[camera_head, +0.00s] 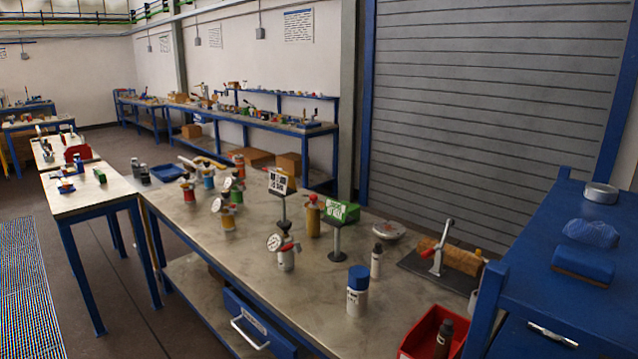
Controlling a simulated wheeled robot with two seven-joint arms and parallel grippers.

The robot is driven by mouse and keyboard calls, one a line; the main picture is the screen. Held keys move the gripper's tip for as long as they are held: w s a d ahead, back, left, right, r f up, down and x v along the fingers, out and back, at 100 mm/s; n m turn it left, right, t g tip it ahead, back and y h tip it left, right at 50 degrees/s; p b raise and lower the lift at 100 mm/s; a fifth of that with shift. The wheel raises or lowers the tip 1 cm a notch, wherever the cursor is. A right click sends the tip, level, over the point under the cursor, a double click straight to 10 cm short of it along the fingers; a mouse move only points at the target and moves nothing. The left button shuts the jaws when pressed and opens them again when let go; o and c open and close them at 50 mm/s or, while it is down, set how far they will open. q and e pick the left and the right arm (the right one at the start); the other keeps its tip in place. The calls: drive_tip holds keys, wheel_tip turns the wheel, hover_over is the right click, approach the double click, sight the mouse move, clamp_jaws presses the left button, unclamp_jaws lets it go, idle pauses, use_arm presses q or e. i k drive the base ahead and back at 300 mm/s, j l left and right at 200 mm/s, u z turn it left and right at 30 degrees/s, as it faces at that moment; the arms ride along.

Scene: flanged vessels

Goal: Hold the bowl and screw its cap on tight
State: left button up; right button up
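Neither of my grippers shows in the head view. I cannot tell for sure which thing is the bowl or its cap. A shallow, pale, round dish-like piece (388,230) lies on the long workbench (215,265) near its far edge. Several small upright vessels stand on the bench. One is a silver vessel (286,258) with a round white dial-like face and a red part. A yellow vessel (228,217) and a teal vessel (208,181) stand farther back. A white cylinder with a blue top (357,291) stands upright near the front.
A red bin (420,335) holding a dark bottle sits at the bench's near right end. A red-handled lever device (440,252) stands on a dark mat. Two small signs stand on posts. A blue table (560,250) is at right.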

sight(357, 302)
drive_tip(key=i+j+z, duration=0.35)
drive_tip(key=i+j, duration=0.2)
drive_tip(key=i+j+z, duration=0.2)
drive_tip(key=j, duration=0.2)
drive_tip(key=i+j+z, duration=0.15)
drive_tip(key=i+j, duration=0.15)
drive_tip(key=i+j+z, duration=0.2)
drive_tip(key=j, duration=0.3)
